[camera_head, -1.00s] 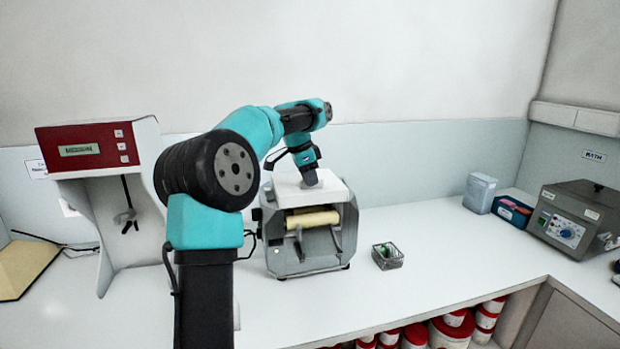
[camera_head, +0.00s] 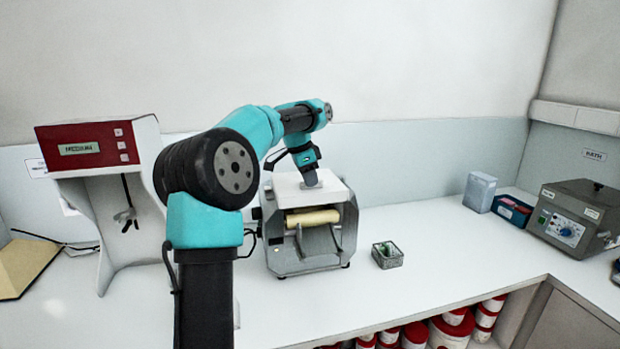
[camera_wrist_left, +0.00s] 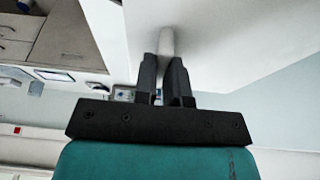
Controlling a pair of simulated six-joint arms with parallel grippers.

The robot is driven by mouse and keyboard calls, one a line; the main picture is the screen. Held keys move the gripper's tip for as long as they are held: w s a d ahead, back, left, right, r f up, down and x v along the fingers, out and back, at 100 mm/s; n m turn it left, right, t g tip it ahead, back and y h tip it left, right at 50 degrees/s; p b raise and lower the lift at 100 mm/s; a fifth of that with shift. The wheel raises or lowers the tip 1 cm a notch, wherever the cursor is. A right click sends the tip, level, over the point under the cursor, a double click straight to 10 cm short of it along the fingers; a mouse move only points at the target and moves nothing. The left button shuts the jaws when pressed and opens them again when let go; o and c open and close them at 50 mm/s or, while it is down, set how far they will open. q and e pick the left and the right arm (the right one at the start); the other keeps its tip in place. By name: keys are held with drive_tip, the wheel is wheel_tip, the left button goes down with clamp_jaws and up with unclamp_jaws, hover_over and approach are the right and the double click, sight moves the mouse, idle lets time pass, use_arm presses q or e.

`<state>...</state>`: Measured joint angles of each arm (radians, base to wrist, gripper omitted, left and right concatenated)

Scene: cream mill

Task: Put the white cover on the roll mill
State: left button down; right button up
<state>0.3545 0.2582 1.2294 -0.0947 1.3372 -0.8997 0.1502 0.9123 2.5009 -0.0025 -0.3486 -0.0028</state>
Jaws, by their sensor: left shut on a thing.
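The roll mill (camera_head: 284,259) stands on the bench in the middle of the head view, a grey box with a cream roller showing at its front. The white cover (camera_head: 333,195) lies over the mill's top and looks roughly level. My left gripper (camera_head: 311,182) is above the cover, pointing down. In the left wrist view, its fingers (camera_wrist_left: 166,82) are shut on a pale round handle (camera_wrist_left: 167,42) of the white cover (camera_wrist_left: 215,25). Whether the cover touches the mill all round is hidden. My right gripper is not in view.
A small wire basket (camera_head: 387,255) stands just right of the mill. A red-and-white stirrer unit (camera_head: 90,147) is at the left. A grey bath (camera_head: 574,218) and small boxes (camera_head: 480,192) stand at the right. The bench between basket and boxes is clear.

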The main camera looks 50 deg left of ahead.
use_arm(q)
drive_tip(key=c, duration=1.1)
unclamp_jaws()
drive_tip(key=shift+r, duration=0.1)
drive_tip(key=v, duration=1.7)
